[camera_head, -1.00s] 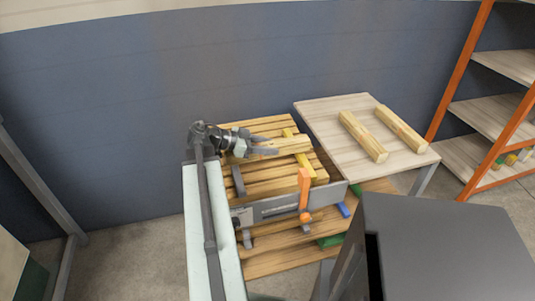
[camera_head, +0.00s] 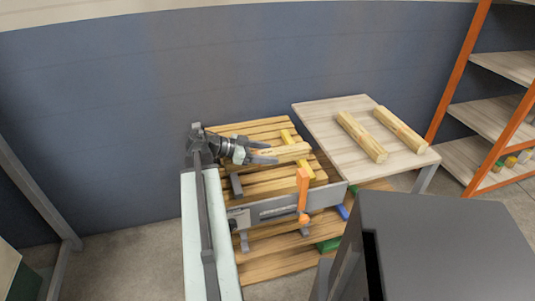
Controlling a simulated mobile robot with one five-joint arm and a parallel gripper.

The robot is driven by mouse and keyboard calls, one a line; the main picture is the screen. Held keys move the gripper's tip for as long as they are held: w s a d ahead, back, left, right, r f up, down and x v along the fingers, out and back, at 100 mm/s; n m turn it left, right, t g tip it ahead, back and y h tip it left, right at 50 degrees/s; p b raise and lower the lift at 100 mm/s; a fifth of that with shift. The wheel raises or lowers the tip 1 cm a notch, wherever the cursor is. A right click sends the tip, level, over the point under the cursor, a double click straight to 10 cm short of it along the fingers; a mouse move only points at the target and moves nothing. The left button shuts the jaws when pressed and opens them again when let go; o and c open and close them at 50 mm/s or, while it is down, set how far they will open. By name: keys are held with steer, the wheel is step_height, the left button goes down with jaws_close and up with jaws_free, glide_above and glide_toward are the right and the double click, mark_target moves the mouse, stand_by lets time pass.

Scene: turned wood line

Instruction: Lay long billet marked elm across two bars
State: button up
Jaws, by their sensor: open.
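My gripper (camera_head: 270,153) is open at the billet's left part, with one finger on the far side and one on the near side. I cannot tell whether the fingers touch it. Two roughly parallel wooden bars, the left one (camera_head: 362,137) and the right one (camera_head: 399,129), lie apart on the pale table (camera_head: 318,118) at the right.
An orange clamp-like piece (camera_head: 303,189) and a grey rail (camera_head: 270,210) stand at the bench's near side. Blue and green pieces lie below. A yellow strip (camera_head: 297,147) crosses the slats. An orange-framed shelf (camera_head: 495,115) stands at far right.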

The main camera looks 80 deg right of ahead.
steer(key=p+v, duration=0.4)
steer(key=v, duration=0.7)
steer(key=shift+r, duration=0.1)
steer(key=shift+w+a+r, duration=0.1)
steer(key=shift+w+a, duration=0.2)
steer(key=shift+w, duration=0.1)
steer(key=w+a+f+n+t, duration=0.35)
steer(key=w+a+n, duration=0.25)
steer(key=w+a, duration=0.3)
steer(key=w+a+f+n+t, duration=0.2)
steer(key=w+a+f+n, duration=0.3)
steer(key=w, duration=0.6)
steer(key=w+a+f+n+t, duration=0.3)
steer(key=w+a+n, duration=0.3)
steer(key=w+a, duration=0.35)
steer(key=w+a+f+n+t+y, duration=0.1)
steer(key=w+a+n+y, duration=0.1)
steer(key=a, duration=0.9)
steer(key=w+a+f+n+t+y, duration=0.1)
steer(key=w+a+n, duration=0.3)
steer(key=a+n, duration=0.3)
steer(key=w+a+f+n+t+y, duration=0.1)
steer(key=w+a+n, duration=0.3)
steer(key=a, duration=1.1)
steer(key=shift+n+t+y, duration=0.35)
steer(key=shift+n+y, duration=0.25)
steer(key=shift+y, duration=0.2)
